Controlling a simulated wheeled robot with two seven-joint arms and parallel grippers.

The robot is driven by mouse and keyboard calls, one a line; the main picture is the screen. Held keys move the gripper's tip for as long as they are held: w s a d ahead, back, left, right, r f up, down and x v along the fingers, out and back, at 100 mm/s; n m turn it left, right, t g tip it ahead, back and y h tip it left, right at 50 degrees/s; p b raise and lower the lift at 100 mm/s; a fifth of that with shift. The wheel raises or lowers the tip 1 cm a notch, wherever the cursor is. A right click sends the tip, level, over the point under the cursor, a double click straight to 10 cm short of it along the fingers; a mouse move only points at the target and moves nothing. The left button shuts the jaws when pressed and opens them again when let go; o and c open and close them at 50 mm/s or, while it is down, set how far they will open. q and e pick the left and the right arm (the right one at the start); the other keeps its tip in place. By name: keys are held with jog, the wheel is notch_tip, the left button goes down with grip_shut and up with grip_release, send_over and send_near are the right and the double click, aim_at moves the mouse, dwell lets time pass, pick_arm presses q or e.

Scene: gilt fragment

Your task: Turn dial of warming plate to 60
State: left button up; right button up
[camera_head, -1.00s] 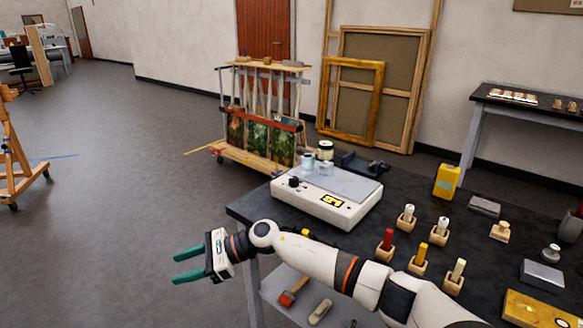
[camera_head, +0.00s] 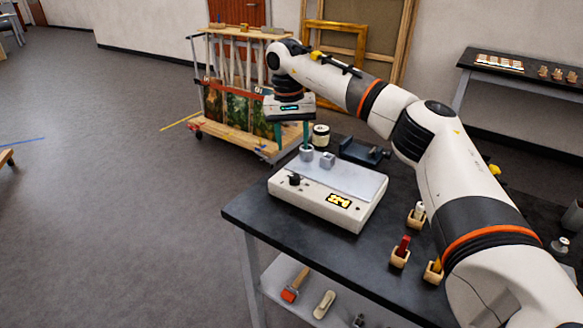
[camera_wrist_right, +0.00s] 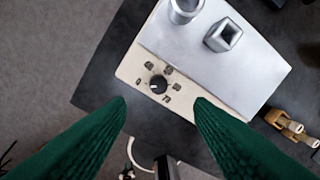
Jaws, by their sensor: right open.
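The warming plate (camera_head: 318,207) is a white box with a grey top, on the dark table. Its black dial (camera_head: 295,179) is at the front left, left of a lit yellow display (camera_head: 339,201) too small to read surely. In the right wrist view the dial (camera_wrist_right: 158,84) has several dark marks around it; its setting is unclear. My right gripper (camera_head: 291,138) points down with green fingers apart and empty, above the plate's back left part. In the wrist view the dial appears between the fingertips (camera_wrist_right: 160,101), apart from them. My left gripper is out of view.
A metal cup (camera_head: 306,153) and a small metal block (camera_head: 328,160) stand on the plate's top. A white jar (camera_head: 320,136) and a dark device (camera_head: 362,152) are behind. Wooden holders with a red stick (camera_head: 402,246) and others stand to the right.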

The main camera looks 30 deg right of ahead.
aim_at(294, 175)
jog(key=f, duration=0.9)
jog(key=shift+d+f+p, duration=0.2)
jog(key=shift+f+p, duration=0.15)
jog(key=shift+f, duration=0.05)
jog(key=shift+c, duration=0.2)
jog(key=c, duration=1)
